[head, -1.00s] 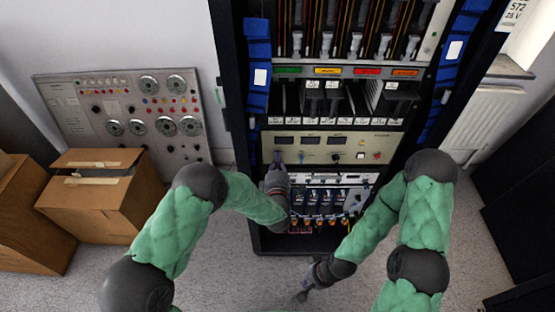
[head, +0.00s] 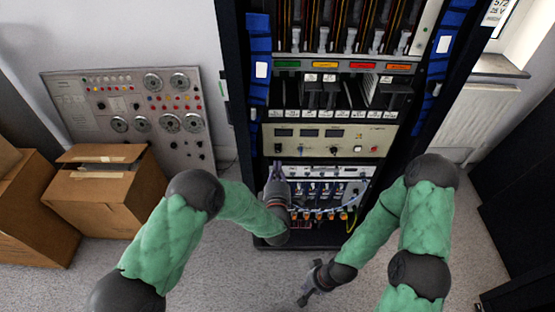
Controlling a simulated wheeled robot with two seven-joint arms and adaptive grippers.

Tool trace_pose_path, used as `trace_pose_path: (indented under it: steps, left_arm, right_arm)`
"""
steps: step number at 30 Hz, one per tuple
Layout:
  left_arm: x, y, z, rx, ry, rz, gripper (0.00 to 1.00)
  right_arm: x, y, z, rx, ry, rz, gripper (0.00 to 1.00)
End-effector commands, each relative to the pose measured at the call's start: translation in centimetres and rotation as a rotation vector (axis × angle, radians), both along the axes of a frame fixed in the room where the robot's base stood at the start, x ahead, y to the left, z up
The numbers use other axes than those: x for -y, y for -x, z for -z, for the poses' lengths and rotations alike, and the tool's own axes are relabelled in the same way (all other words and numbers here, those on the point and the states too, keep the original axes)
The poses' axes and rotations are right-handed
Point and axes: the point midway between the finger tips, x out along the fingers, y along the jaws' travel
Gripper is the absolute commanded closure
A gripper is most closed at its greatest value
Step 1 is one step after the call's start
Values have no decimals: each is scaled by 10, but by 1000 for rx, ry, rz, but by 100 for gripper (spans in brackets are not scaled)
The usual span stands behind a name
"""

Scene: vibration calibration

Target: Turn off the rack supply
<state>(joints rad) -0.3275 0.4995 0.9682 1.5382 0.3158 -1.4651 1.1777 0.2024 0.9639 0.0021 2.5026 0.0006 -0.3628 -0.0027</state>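My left gripper (head: 276,167) is just below that switch, in front of the unit under the panel, and looks apart from the switch. Its fingers are too small to tell open from shut. My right gripper (head: 304,299) hangs low over the floor in front of the rack, away from the panel. Its finger state is unclear.
Below the panel is a unit with several cables (head: 325,213). Card slots (head: 335,95) and coloured labels are above. A grey control panel (head: 130,115) leans on the wall at left, beside cardboard boxes (head: 100,200). Floor in front of the rack is clear.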

Motion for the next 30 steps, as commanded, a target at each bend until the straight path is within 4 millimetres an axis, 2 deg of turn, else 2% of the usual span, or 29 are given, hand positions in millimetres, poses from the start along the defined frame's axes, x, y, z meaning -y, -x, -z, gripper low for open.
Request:
trace_pose_path:
  steps: [3,10,30]
  left_arm:
    - [0,21,-4,-2,-1,1,100]
    - [0,45,-6,-1,0,0,100]
    - [-1,49,-5,-5,-4,0,100]
  right_arm:
    - [0,1,-8,-1,0,0,100]
    - [0,1,-14,-1,0,0,100]
    - [0,1,-14,-1,0,0,100]
